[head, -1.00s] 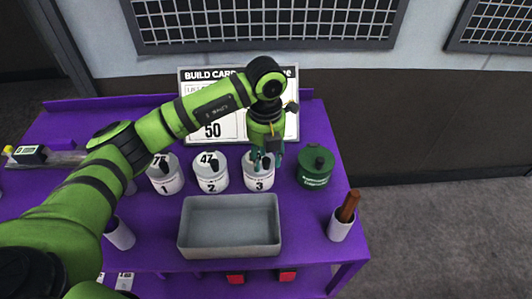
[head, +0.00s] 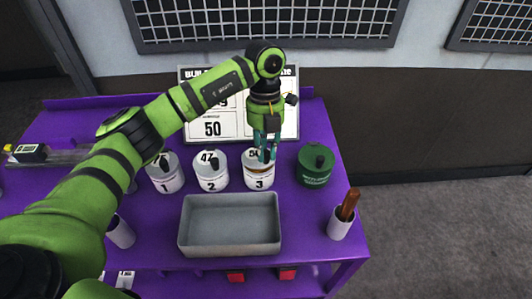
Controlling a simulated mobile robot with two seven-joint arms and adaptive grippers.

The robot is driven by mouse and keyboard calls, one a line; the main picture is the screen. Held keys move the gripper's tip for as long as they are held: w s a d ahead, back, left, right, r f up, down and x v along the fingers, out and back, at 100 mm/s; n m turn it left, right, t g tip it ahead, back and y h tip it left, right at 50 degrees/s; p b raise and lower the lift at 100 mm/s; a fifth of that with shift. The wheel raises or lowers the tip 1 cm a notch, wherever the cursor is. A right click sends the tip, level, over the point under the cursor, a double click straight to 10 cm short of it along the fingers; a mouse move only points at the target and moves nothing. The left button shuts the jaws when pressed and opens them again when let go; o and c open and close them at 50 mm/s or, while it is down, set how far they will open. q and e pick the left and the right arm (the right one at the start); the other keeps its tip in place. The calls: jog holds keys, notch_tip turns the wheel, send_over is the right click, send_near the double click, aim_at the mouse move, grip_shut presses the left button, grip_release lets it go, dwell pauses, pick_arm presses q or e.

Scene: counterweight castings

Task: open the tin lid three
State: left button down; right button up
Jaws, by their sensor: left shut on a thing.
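Tin three (head: 259,182) is a white tin marked 3, at the right end of a row of white tins on the purple bench. Its lid (head: 252,154) is pale with a dark knob, partly hidden by my gripper. A thin brownish strip shows between the lid and the number; I cannot clearly tell how far the lid stands off the rim. My left gripper (head: 267,151) points down over tin three, shut on the lid's knob. My right gripper is not in view.
White tins one (head: 166,180) and two (head: 212,180) stand left of tin three. A green tin (head: 315,167) stands to its right. An empty grey tray (head: 229,248) lies in front. A white cup with a brown handle (head: 340,223) is at front right. A build card (head: 217,128) stands behind.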

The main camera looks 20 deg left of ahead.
pick_arm(q)
jog(key=shift+w+a+r+g+h+b, duration=0.25)
jog(key=shift+w+r+g+h, duration=0.15)
jog(key=shift+g, duration=0.35)
jog(key=shift+w+a+r+g+h+b, duration=0.1)
jog(key=shift+w+r+g+h+b, duration=0.15)
jog(key=shift+w+g, duration=0.35)
jog(key=shift+s+r+g, duration=0.1)
jog(key=shift+g, duration=0.15)
